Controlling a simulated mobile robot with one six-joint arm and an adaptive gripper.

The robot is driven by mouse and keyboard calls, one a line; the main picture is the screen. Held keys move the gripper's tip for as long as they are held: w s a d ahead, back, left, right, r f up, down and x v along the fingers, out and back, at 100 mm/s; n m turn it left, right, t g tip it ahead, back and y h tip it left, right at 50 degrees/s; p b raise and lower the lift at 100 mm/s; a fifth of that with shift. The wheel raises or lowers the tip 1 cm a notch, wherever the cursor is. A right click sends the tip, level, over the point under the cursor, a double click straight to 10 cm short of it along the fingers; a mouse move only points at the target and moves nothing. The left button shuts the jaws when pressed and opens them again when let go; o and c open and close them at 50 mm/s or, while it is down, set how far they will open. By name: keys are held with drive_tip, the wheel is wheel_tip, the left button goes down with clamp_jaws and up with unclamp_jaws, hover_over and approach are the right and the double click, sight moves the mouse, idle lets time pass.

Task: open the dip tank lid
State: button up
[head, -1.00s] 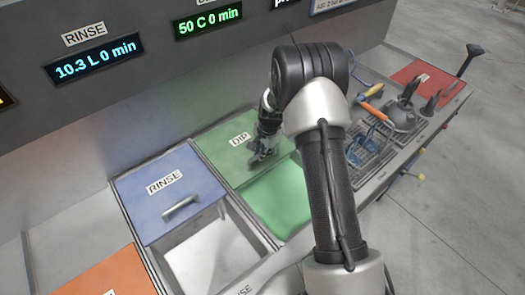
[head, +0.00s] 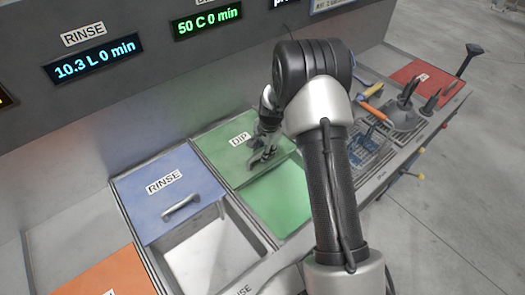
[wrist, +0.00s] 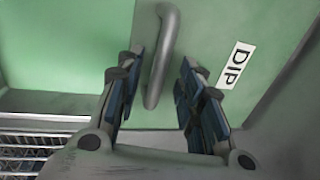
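The green dip tank lid (head: 222,152), marked DIP, lies at the back of its bay, in line with the blue rinse lid. A paler green area (head: 280,197) shows in front of its front edge. My gripper (head: 262,157) is over the lid near that edge, and its fingers hide the handle in the head view. In the wrist view, the grey bar handle (wrist: 160,60) stands between the fingers of my gripper (wrist: 160,95). The fingers are open, with a visible gap on each side of the handle. The DIP label (wrist: 236,65) is right of the handle.
The blue rinse lid (head: 165,190) is to the left, with an open white basin (head: 215,255) in front of it. An orange lid (head: 105,275) is at the lower left. Racks with tools (head: 375,145) stand right of my arm. A display wall (head: 130,90) rises behind.

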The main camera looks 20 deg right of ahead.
wheel_tip(320, 180, up, 11)
drive_tip(key=s, duration=0.2)
drive_tip(key=shift+d+f, duration=0.2)
drive_tip(key=shift+d, duration=0.15)
drive_tip(key=s+a+r+n+t+b, duration=0.1)
drive_tip(key=s+a+r+n, duration=0.25)
drive_tip(key=s+r, duration=0.4)
drive_tip(key=s+a+r+n+b, duration=0.1)
drive_tip(key=s+a+r+n, duration=0.1)
drive_tip(key=s+r+n, duration=0.4)
drive_tip(key=s+a+r+n+b, duration=0.1)
drive_tip(key=s+n, duration=0.1)
drive_tip(key=s, duration=0.8)
drive_tip(key=s+a+r+n+t+b, duration=0.1)
drive_tip(key=s+n, duration=0.1)
drive_tip(key=s, duration=0.8)
drive_tip(key=shift+r+t+h, duration=0.3)
drive_tip(key=shift+r+h, duration=0.1)
drive_tip(key=shift+w+d, duration=0.1)
